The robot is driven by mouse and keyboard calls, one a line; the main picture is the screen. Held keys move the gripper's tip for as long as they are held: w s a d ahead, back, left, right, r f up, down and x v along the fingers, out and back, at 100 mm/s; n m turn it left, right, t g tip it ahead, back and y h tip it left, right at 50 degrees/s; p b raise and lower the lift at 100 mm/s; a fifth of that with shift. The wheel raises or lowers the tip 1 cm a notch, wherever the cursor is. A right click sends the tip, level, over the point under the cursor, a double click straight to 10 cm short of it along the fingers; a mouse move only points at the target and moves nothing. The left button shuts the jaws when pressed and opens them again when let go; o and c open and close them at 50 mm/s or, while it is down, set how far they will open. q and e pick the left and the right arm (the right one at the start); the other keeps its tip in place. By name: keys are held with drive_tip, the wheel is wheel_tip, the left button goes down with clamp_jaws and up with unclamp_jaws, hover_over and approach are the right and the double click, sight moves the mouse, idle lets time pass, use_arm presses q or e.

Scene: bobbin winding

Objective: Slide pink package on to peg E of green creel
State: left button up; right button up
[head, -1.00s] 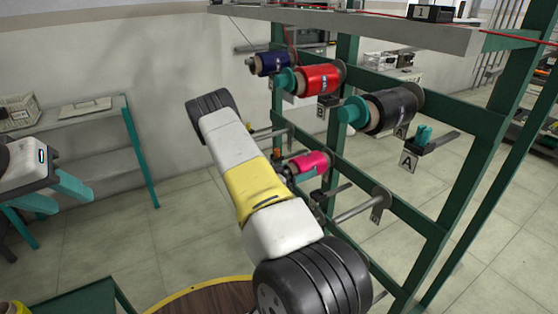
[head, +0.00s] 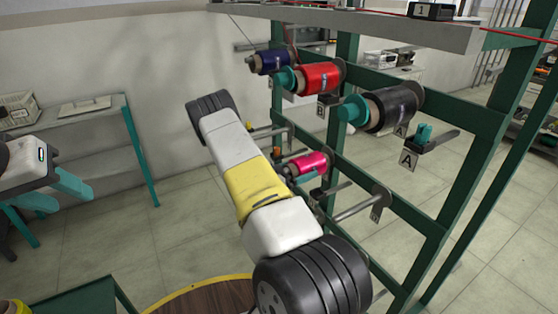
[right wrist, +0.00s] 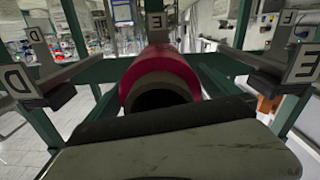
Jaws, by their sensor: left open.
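The pink package (head: 308,163) lies level at the lower row of the green creel (head: 455,190), just past my right forearm. In the right wrist view the pink package (right wrist: 160,68) is end-on, its brown core's dark opening facing me, in line with the label E (right wrist: 157,22) behind it. Peg E itself is hidden, so I cannot tell how far the package sits on it. A teal part of my right gripper (head: 303,178) shows just below the package, mostly hidden by the forearm; its grip is unclear. My left gripper (head: 52,194) is open and empty at the far left.
Blue (head: 270,62), red (head: 318,78) and black (head: 392,108) packages sit on the upper row. A bare peg (head: 355,208) stands nearer on the lower row. A green shelf (head: 75,115) stands left.

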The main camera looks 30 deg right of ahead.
drive_tip(key=a, duration=0.7)
drive_tip(key=shift+s+a, duration=0.3)
drive_tip(key=shift+a, duration=0.1)
